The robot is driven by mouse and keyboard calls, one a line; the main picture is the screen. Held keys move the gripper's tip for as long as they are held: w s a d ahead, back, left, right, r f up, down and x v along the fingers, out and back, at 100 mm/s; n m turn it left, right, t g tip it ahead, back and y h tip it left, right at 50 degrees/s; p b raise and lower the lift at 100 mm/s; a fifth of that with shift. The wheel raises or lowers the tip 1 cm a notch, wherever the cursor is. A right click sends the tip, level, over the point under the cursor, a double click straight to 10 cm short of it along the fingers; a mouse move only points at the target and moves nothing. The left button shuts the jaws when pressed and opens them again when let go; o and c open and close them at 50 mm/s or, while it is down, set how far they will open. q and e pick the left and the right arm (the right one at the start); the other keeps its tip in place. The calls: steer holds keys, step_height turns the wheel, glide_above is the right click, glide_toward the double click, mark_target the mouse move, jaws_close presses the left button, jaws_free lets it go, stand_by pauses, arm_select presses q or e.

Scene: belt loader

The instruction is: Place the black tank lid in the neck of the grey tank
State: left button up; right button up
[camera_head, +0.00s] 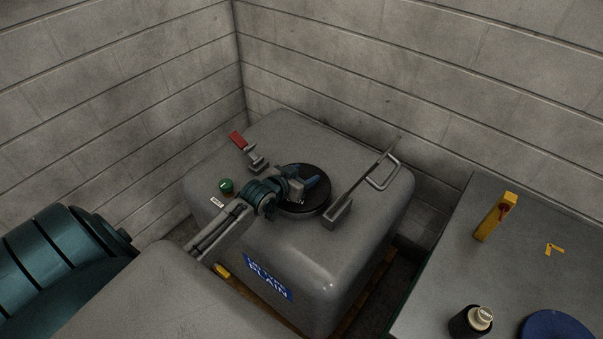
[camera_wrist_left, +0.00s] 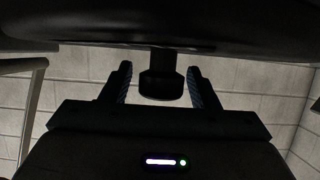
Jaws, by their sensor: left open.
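The grey tank (camera_head: 300,250) stands in the corner of the block walls, with a blue label on its front. The round black tank lid (camera_head: 306,207) lies flat at the neck on the tank's top; the neck itself is hidden beneath it. My left gripper (camera_head: 308,182) is over the lid. In the left wrist view the lid (camera_wrist_left: 230,22) fills the top edge, and its dark knob (camera_wrist_left: 161,84) stands between the two fingers of my left gripper (camera_wrist_left: 160,75). There are gaps on both sides of the knob, so the jaws are open around it. My right gripper is not in view.
A red-handled clamp (camera_head: 238,140) and a green cap (camera_head: 226,186) are left of the lid. A long lever bracket (camera_head: 340,210) and a metal handle (camera_head: 385,172) are on its right. A grey bench (camera_head: 450,265) at right holds a yellow tool (camera_head: 495,216), a black bottle (camera_head: 463,325) and a blue disc (camera_head: 557,326).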

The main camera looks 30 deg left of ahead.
arm_select(q)
steer(key=shift+r, duration=0.1)
steer(key=v, duration=1.2)
steer(key=shift+p, duration=0.4)
